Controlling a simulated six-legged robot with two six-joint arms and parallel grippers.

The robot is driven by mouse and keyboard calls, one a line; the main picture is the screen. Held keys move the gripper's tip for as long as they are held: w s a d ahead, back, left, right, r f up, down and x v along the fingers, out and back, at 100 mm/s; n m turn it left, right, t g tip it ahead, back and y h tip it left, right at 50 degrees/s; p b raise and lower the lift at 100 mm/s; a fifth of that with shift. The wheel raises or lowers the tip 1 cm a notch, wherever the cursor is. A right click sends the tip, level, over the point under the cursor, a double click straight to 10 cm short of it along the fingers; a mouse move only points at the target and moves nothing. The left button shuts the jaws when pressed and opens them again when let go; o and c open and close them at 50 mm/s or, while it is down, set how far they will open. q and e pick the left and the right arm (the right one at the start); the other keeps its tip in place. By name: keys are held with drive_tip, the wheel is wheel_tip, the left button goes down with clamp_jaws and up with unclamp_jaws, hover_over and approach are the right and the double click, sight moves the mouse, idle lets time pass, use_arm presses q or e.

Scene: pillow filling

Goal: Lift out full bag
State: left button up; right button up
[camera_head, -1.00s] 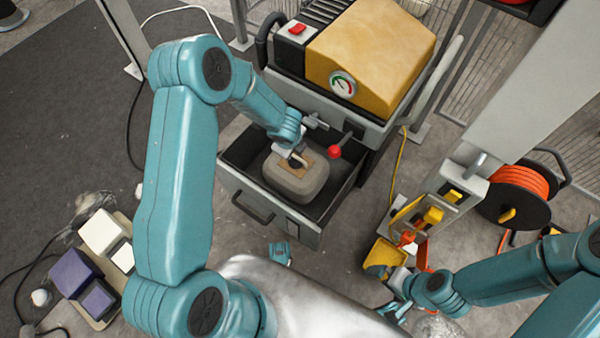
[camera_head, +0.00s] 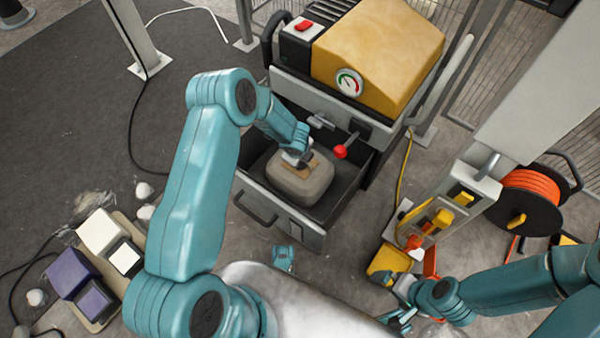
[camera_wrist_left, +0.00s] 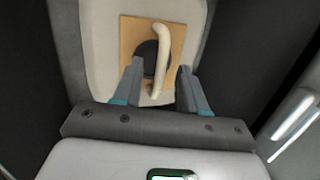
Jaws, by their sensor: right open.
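The full bag (camera_head: 300,187) is a plump grey-beige block with a tan patch on top. It sits in the open dark drawer (camera_head: 281,217) of the filling machine. In the left wrist view, a pale curved handle (camera_wrist_left: 162,50) stands over the bag's tan patch (camera_wrist_left: 132,38). My left gripper (camera_wrist_left: 160,83) is open above the bag, its two fingers apart on either side of the handle's lower end. In the head view the left wrist hides its fingers. My right gripper (camera_head: 399,318) is open at the lower right, well away from the bag.
The machine's yellow hopper (camera_head: 378,50) and red-knobbed lever (camera_head: 341,151) rise behind the drawer. A yellow bin (camera_head: 388,262) is beside my right gripper. An orange cable reel (camera_head: 535,200) stands at right. Purple and white blocks (camera_head: 70,272) lie on a board at left.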

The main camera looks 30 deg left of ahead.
use_arm(q)
clamp_jaws()
idle(1.3)
